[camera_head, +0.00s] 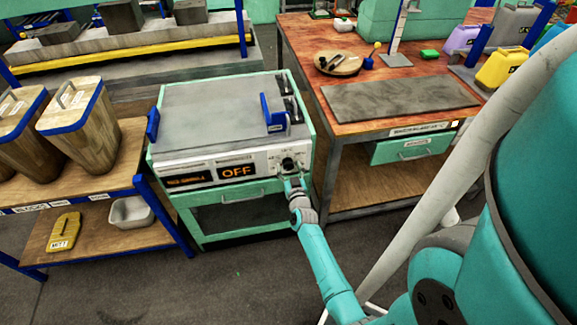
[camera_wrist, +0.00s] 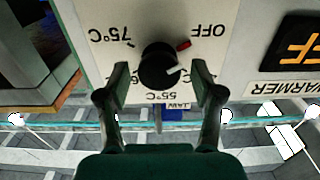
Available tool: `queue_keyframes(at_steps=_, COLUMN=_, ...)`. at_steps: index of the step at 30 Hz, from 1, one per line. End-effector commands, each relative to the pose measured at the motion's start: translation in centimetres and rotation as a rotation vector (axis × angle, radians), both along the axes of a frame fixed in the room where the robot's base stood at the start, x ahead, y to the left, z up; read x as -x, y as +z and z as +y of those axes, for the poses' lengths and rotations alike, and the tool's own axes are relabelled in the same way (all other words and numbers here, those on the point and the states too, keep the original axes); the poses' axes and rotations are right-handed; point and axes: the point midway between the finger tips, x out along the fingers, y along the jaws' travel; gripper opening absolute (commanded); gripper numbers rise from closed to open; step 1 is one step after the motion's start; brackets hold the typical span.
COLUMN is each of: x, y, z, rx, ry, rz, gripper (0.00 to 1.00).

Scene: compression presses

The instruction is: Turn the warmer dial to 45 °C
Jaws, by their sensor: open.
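The warmer (camera_head: 232,165) is a mint-green cabinet with a grey top, and its display (camera_head: 236,171) reads OFF. Its round black dial (camera_head: 288,164) is at the right of the front panel. In the wrist view, upside down, the dial (camera_wrist: 157,66) carries a white mark facing lower right. OFF with a red tick, 75°C and 55°C show around it. No 45°C label is readable; a finger covers part of the panel there. My gripper (camera_wrist: 160,77) is open, one finger on each side of the dial, with contact unclear. It also shows in the head view (camera_head: 292,181).
A wooden bench (camera_head: 400,88) with a grey mat and a green drawer stands right of the warmer. A shelf (camera_head: 120,165) with wooden bins stands at left. Bare floor lies in front.

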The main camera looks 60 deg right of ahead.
Motion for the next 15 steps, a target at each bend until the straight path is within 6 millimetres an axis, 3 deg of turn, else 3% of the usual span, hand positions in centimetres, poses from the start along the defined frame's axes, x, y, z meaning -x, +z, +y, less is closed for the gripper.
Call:
queue_keyframes(at_steps=14, x=-0.73, y=0.02, z=-0.87, rx=0.000, ry=0.000, rz=0.000, gripper=0.66)
queue_keyframes(at_steps=15, x=-0.73, y=0.02, z=-0.87, rx=0.000, ry=0.000, rz=0.000, gripper=0.56)
